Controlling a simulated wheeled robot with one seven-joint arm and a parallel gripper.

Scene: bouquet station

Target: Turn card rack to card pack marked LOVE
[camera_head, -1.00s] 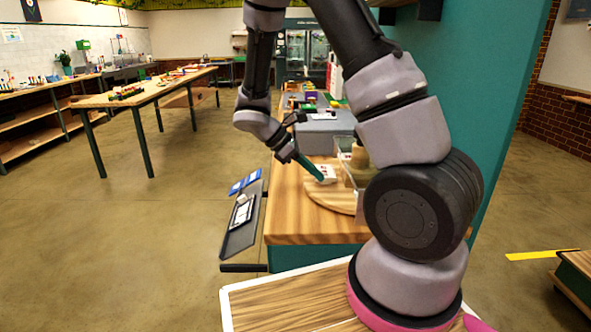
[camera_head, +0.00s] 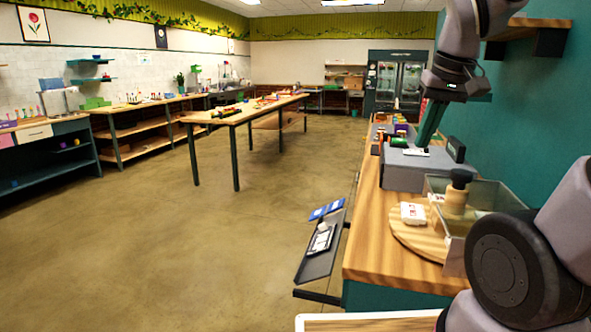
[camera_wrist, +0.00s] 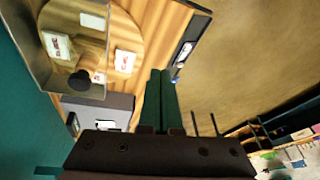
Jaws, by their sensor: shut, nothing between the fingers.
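The card rack is a round wooden turntable (camera_head: 408,238) with clear walls and a dark-topped wooden knob (camera_head: 457,190); it also shows in the wrist view (camera_wrist: 150,38). A white card pack with red print (camera_head: 412,213) stands on its near left part. The wrist view shows several packs, among them one outside the clear wall (camera_wrist: 125,61) and one behind it (camera_wrist: 57,45). The red print is too small to read for certain. My gripper (camera_head: 424,141) has teal fingers, shut and empty (camera_wrist: 161,72). It is raised beyond the rack, above the grey box, apart from the packs.
A grey box (camera_head: 405,172) stands on the wooden counter (camera_head: 375,255) just behind the rack. A dark tray (camera_head: 320,258) with a device hangs off the counter's left edge. The teal wall (camera_head: 530,130) bounds the right. Open floor lies to the left.

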